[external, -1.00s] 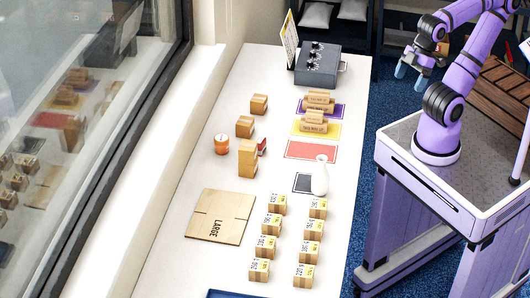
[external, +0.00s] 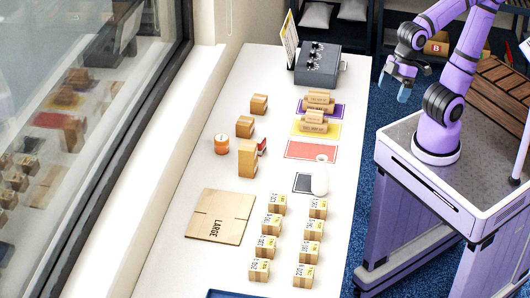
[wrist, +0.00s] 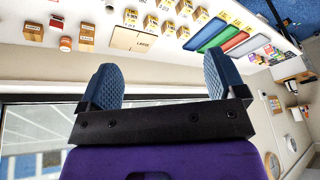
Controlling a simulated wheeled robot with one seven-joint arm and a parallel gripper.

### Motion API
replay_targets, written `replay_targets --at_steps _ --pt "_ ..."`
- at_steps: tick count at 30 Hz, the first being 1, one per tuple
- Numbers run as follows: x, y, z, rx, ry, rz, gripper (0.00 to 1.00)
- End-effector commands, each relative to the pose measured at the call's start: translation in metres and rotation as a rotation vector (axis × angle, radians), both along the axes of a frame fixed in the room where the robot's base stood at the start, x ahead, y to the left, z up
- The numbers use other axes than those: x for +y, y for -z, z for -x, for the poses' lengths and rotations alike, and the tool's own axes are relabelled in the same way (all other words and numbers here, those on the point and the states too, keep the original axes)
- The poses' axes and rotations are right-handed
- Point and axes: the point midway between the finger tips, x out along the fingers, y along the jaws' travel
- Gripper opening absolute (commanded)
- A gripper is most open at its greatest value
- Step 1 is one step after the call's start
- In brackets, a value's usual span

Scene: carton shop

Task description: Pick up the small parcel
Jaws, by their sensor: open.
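Several small cardboard parcels with yellow-and-white labels stand in two columns on the near part of the white table, one of them at the front right (external: 303,276). Plain brown boxes stand farther back: one at the rear (external: 259,104), one in front of it (external: 245,127), and a taller one (external: 247,160). I cannot tell which one is the small parcel. My gripper (external: 393,87) is open and empty, raised right of the table's far end, apart from every box. In the wrist view, its blue fingers (wrist: 160,72) are spread, with the labelled parcels (wrist: 151,22) beyond them.
A flat cardboard sheet marked LARGE (external: 220,216) lies left of the labelled parcels. Purple, yellow and red (external: 311,150) mats line the table's right side. A grey box (external: 317,66) stands at the back. Blue, green and red trays (wrist: 237,41) show in the wrist view.

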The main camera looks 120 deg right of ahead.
Motion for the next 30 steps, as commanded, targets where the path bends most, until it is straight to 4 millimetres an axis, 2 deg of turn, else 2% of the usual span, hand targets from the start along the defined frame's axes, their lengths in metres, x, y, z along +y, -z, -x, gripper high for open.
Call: replay_targets --at_steps 3,8,14,21,30 --pt "-0.003 0.016 -0.031 0.045 0.052 -0.029 0.89" --pt "-0.009 0.042 -0.068 0.097 0.124 -0.06 0.89" --pt "-0.018 0.082 -0.111 0.159 0.22 -0.089 0.89" --pt "-0.032 0.143 -0.155 0.232 0.341 -0.109 0.89" --pt "-0.053 0.236 -0.193 0.319 0.497 -0.109 0.89"
